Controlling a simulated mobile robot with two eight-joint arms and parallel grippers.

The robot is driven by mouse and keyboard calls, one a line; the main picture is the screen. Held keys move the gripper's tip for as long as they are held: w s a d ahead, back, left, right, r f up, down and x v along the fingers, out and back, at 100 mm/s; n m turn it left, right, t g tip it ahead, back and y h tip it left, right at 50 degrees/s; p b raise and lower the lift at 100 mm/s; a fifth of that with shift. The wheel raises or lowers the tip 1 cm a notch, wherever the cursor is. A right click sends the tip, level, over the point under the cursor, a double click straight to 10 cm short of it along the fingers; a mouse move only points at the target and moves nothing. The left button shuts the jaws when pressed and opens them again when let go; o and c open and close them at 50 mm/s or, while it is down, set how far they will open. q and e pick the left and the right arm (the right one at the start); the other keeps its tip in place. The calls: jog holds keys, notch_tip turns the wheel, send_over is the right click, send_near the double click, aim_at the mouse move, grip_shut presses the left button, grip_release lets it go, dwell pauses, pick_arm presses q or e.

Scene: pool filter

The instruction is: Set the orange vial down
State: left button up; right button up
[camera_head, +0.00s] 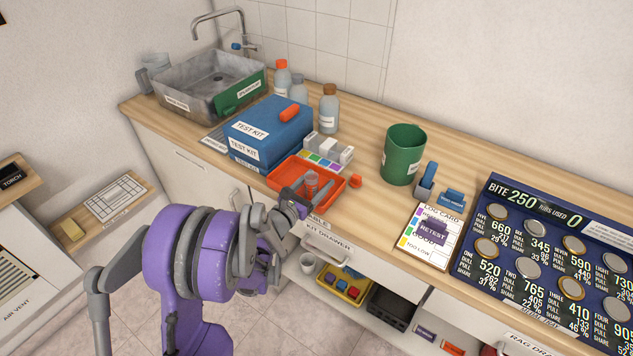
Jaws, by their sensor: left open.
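The orange vial (311,180) looks like a small upright cylinder with an orange top, over the orange tray (341,201). My left gripper (306,190) reaches in from the lower left and is open. Its fingers are close around the vial. I cannot tell if they touch it. The vial's lower part is partly hidden by the gripper, so its contact with the tray floor is unclear. My right gripper is not in view.
A blue test kit box (265,138) stands behind the tray, with a colour-marked rack (325,154) beside it. A green cup (403,155) stands farther right. Counter between rack and cup is mostly clear.

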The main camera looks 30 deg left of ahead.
pick_arm(q)
jog(key=shift+s+r, duration=0.15)
jog(key=shift+r, duration=0.05)
jog(key=s+b, duration=0.2)
jog(key=s, duration=1)
jog(key=s+d+f+m+g+h, duration=0.2)
jog(key=d+m+g, duration=0.2)
jog(key=d+m, duration=0.45)
jog(key=s+d+f+m+g+h, duration=0.2)
jog(key=s+d+m+g, duration=0.15)
jog(key=d+m, duration=0.5)
jog(key=s+a+f+m+g+y, duration=0.1)
jog(key=s+m+g+y, duration=0.4)
jog(key=s+m, duration=0.7)
jog(key=a+m, duration=0.1)
jog(key=m, duration=0.5)
jog(key=shift+s+f, duration=0.3)
jog(key=shift+s, duration=0.05)
